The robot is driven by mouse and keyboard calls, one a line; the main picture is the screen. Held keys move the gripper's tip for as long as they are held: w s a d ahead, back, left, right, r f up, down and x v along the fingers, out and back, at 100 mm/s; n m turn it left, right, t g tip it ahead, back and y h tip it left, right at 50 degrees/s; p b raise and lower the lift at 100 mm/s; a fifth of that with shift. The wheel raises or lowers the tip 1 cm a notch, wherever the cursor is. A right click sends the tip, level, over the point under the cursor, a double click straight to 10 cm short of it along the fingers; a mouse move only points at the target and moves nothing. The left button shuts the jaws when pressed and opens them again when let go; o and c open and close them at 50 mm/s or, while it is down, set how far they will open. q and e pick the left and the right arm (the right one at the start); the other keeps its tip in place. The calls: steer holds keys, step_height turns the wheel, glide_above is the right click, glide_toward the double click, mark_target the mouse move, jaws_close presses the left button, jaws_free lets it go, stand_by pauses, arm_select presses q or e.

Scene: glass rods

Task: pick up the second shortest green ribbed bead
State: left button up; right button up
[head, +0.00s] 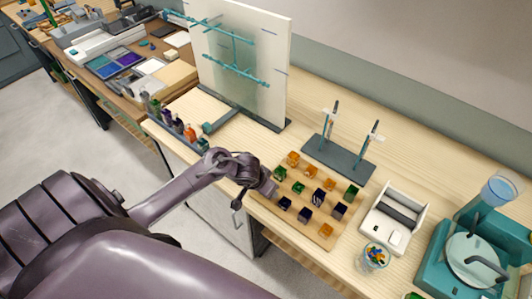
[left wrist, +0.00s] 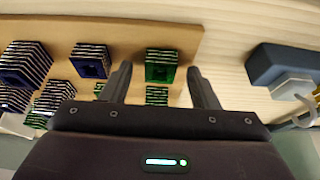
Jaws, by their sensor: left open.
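Ribbed beads in green, orange and dark blue-purple stand on a wooden board (head: 265,205). Green beads show in the head view at the board's left edge (head: 281,173), near its middle (head: 298,187) and at its right side (head: 352,192). My left gripper (head: 270,188) is over the board's left edge. In the left wrist view my left gripper (left wrist: 160,70) is open, with one finger on each side of a green bead (left wrist: 162,64) in the picture; contact is not visible. More green ribs (left wrist: 157,96) show below that bead. My right gripper is not in view.
Dark beads (left wrist: 90,60) and (left wrist: 24,62) stand left of the fingers. A grey stand with two upright rods (head: 338,158) is behind the board. A white device (head: 392,218) and a glass of coloured pieces (head: 374,257) stand to the right.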

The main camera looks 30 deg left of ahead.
arm_select(q)
steer(key=c, duration=1.1)
steer(key=shift+o, duration=0.2)
